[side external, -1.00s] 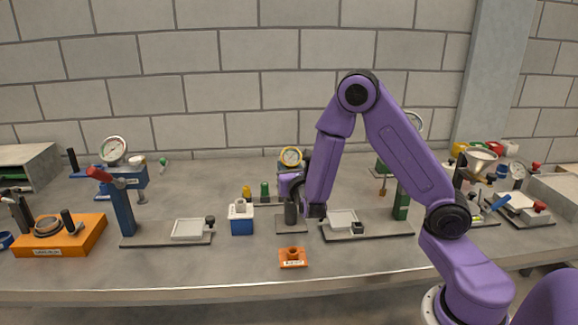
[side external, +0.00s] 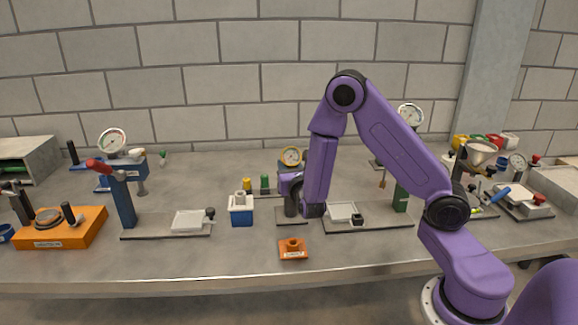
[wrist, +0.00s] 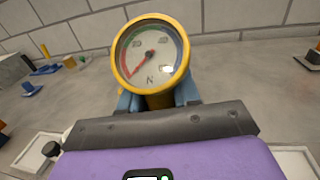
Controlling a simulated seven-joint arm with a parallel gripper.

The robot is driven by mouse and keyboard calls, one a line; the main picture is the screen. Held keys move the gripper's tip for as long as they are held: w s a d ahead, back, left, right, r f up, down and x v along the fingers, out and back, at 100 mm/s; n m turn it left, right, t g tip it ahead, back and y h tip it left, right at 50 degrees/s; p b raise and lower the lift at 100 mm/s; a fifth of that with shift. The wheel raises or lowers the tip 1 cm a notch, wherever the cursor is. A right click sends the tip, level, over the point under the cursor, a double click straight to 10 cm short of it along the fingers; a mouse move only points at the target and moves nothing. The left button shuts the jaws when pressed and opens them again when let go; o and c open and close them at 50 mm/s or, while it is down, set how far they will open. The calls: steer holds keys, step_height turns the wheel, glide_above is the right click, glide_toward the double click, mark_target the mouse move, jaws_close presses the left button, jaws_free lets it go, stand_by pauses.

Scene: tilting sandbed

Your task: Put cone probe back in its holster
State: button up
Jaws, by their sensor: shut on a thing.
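The probe appears to be the piece with a round, yellow-rimmed dial (side external: 291,156) and a blue body. Its dial, marked N, fills the middle of the wrist view (wrist: 150,55). My gripper (side external: 290,183) is shut on it, with the dial standing above the jaws; the fingertips are mostly hidden. Directly below is a dark upright cylinder (side external: 291,207) on a flat grey plate, possibly the holster. The probe's cone end is hidden, so I cannot tell whether it is inside the cylinder. A small orange block (side external: 293,249) with a raised collar and a label sits in front.
A blue-and-white box (side external: 241,210) stands just left of the cylinder. A plate with a white tray (side external: 342,212) and a green post (side external: 401,196) are at the right. A blue lever stand (side external: 123,203) and an orange base (side external: 62,228) are at the left. The front table strip is mostly clear.

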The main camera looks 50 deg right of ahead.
steer(key=o, duration=1)
steer(key=shift+c, duration=0.2)
steer(key=v, duration=1.7)
steer(key=shift+s+a, duration=0.15)
steer(key=shift+s, duration=0.05)
steer(key=shift+r, duration=0.1)
